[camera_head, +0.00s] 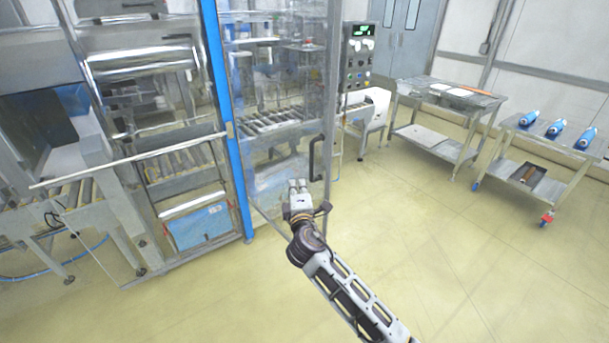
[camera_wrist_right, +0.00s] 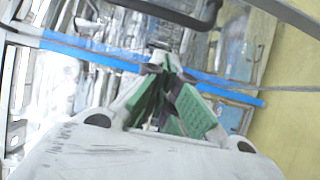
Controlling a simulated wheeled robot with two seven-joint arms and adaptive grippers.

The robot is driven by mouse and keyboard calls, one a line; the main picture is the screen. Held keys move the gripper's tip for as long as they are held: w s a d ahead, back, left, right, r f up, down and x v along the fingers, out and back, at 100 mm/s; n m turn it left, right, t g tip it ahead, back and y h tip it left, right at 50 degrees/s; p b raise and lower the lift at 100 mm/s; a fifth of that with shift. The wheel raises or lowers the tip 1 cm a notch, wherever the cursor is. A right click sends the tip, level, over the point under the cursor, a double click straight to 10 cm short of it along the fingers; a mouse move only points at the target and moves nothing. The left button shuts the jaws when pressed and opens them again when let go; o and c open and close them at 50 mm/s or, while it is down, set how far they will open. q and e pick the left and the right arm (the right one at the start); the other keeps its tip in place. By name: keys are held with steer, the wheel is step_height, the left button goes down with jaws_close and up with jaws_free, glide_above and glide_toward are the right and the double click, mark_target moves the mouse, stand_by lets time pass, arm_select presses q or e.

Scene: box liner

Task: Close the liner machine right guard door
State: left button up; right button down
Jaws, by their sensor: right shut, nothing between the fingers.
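The right guard door (camera_head: 285,90) is a tall clear panel beside the blue post (camera_head: 228,120) of the liner machine. It stands open, swung out over the floor. Its black handle (camera_head: 314,157) is near the free edge. My right gripper (camera_head: 298,187) is shut and empty, in front of the door's lower part, just left of and below the handle. I cannot tell whether it touches the panel. In the right wrist view, the green-padded fingers (camera_wrist_right: 168,100) meet at the tips, and a dark handle (camera_wrist_right: 185,12) shows at the top. My left gripper is not in view.
A control panel (camera_head: 357,58) with green displays stands behind the door. A steel table (camera_head: 437,135) and a cart (camera_head: 548,147) with blue bottles are at the right. The yellow floor (camera_head: 440,240) is clear right of my arm. Roller conveyors (camera_head: 70,195) are at the left.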

steer(key=w+d+p, duration=0.1)
steer(key=w+d, duration=0.1)
steer(key=w, duration=0.4)
stand_by(0.3)
steer(key=shift+w+d, duration=0.1)
steer(key=shift+d, duration=0.05)
